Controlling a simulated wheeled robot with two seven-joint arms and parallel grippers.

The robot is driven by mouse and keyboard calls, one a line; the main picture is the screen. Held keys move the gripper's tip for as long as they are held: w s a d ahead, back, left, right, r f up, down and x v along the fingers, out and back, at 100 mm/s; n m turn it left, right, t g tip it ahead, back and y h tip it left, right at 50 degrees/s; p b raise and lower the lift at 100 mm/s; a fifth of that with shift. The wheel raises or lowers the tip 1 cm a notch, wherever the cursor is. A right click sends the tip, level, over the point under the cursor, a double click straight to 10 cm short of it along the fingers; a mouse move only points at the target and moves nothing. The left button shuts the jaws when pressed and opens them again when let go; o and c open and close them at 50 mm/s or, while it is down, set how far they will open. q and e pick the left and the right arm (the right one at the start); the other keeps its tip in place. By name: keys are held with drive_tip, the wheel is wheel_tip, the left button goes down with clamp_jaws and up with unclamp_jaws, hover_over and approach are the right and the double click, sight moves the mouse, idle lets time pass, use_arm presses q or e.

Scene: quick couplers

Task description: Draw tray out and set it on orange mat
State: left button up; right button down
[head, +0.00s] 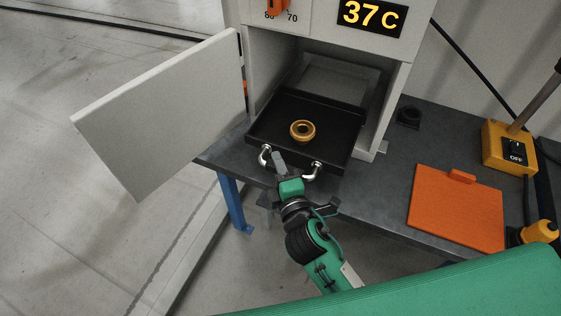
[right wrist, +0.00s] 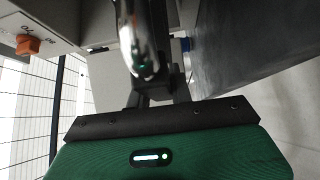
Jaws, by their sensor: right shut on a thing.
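The black tray (head: 335,143) sits partly inside the open chamber of the white oven cabinet, its front part sticking out through the doorway. A brass-coloured ring (head: 302,131) lies on it. A silver handle (head: 266,154) is on the tray's front edge; its metal also shows close up in the right wrist view (right wrist: 139,45). My right gripper (head: 279,160) is shut on this handle, hiding its middle. The orange mat (head: 456,212) lies flat and empty on the bench at the right. My left gripper is not in view.
The oven door (head: 165,112) stands wide open to the left. A yellow box marked OFF (head: 509,147) and a yellow-orange knob-like object (head: 540,232) flank the mat. The grey bench (head: 385,185) is bare between tray and mat.

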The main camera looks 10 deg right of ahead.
drive_tip(key=shift+s+a+b, duration=0.2)
drive_tip(key=shift+s+a, duration=0.1)
drive_tip(key=shift+s, duration=0.35)
drive_tip(key=shift+s+a+b, duration=0.2)
drive_tip(key=shift+s+a, duration=0.05)
drive_tip(key=shift+s, duration=0.55)
